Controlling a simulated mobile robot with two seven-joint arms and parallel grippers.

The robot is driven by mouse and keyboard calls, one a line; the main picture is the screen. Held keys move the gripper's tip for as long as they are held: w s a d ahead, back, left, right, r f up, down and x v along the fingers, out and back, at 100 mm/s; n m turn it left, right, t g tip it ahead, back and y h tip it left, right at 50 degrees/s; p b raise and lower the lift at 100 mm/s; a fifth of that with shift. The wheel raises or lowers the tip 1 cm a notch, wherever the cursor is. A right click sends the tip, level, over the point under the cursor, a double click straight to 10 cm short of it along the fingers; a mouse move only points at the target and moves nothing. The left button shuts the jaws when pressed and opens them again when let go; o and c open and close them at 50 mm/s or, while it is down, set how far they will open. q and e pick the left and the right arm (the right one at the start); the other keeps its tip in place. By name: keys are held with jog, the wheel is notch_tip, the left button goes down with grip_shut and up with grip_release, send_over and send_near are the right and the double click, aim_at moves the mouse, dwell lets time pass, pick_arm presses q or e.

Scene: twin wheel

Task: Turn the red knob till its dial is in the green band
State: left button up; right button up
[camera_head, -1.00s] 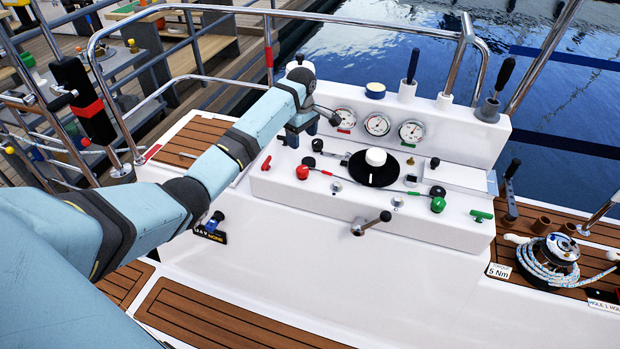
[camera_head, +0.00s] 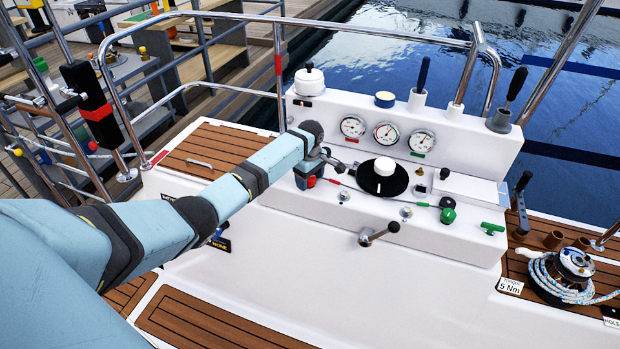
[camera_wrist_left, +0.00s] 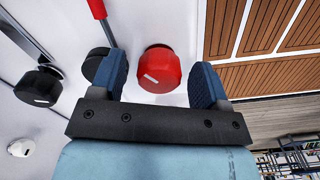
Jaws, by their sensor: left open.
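The red knob (camera_wrist_left: 160,68) has a white mark on its face and sits between the two blue fingers of my left gripper (camera_wrist_left: 160,85) in the left wrist view. The fingers are open, with a gap on either side of the knob. In the head view the left gripper (camera_head: 308,172) is over the left end of the console and mostly covers the red knob (camera_head: 310,182). The left gauge (camera_head: 352,126) has a red tag below it; its needle and bands are too small to read. My right gripper is out of view.
A black knob (camera_wrist_left: 38,86) and a red lever (camera_wrist_left: 97,9) lie close by in the wrist view. A black disc with a white knob (camera_head: 384,167), a green knob (camera_head: 447,215) and a forward crank handle (camera_head: 378,234) are to the right.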

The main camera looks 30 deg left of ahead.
pick_arm(q)
jog(key=shift+c, duration=1)
jog(key=c, duration=0.7)
jog(key=shift+r+p, duration=0.1)
jog(key=shift+p, duration=0.25)
